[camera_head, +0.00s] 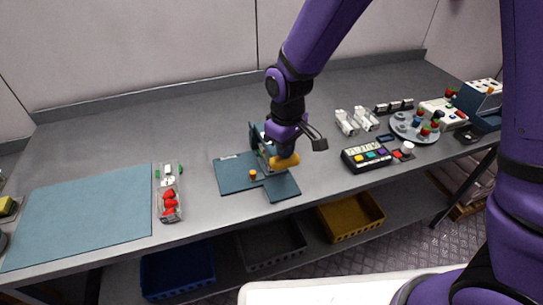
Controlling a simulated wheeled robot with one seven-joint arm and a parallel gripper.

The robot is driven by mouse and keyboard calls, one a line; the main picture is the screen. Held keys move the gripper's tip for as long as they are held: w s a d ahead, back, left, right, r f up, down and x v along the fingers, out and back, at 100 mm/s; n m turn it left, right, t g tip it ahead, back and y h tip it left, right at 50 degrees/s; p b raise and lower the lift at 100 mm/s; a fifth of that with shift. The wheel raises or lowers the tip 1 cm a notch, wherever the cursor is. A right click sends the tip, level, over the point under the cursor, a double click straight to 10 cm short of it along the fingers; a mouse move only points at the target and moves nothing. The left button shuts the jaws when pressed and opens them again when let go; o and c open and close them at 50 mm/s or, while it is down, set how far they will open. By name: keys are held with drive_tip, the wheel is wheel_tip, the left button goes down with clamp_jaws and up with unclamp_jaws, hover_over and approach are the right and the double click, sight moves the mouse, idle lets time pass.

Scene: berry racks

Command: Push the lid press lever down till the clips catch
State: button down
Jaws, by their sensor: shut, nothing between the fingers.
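The lid press (270,183) is a dark teal device on the grey bench, with a flat base and an upright frame at its back. Its yellow-orange lever handle (287,162) shows just below my gripper (285,153). My gripper is shut with nothing held, pointing down over the press. It looks to be at or just above the lever handle; I cannot tell whether they touch. A small orange knob (253,174) stands on the press base. My gripper and wrist hide part of the press frame. The clips are too small to make out.
A clear punnet of red berries (170,205) lies left of the press, beside a blue-teal mat (80,215). A button panel (367,156), white clips or parts (357,120) and a round grey tray (402,131) stand to the right. Bins sit on the shelf below.

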drive_tip(key=shift+f, duration=1.65)
drive_tip(key=shift+r, duration=4.55)
